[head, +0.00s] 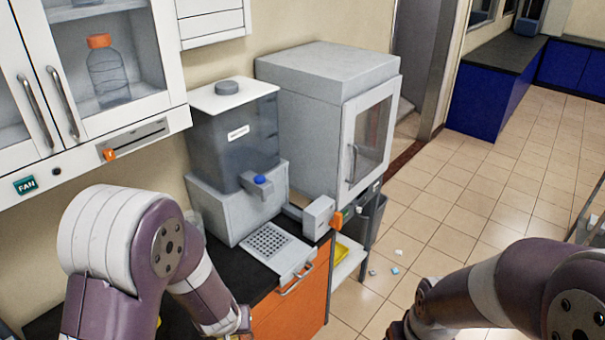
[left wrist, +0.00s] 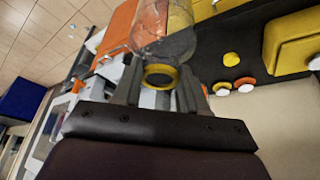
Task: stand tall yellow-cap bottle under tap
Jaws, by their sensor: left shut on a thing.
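A clear bottle (left wrist: 165,38) with a yellow cap ring (left wrist: 160,76) shows in the left wrist view. My left gripper (left wrist: 158,88) is shut on the bottle at its capped end, one finger on each side. The bottle's far end is cut off by the top of that view. In the head view the tap (head: 262,183) with a blue knob sits on the front of a dark tank (head: 235,135). A perforated drip tray (head: 292,262) lies below the tap, with nothing standing on it. My left gripper and the bottle are hidden in the head view. My right gripper is out of frame.
A grey cabinet with a glass door (head: 370,135) stands right of the tank. An orange drawer front (head: 290,308) is below the black counter. A wall cupboard (head: 150,75) hangs above left. In the left wrist view, a yellow box (left wrist: 292,40) and several caps (left wrist: 231,59) lie at right.

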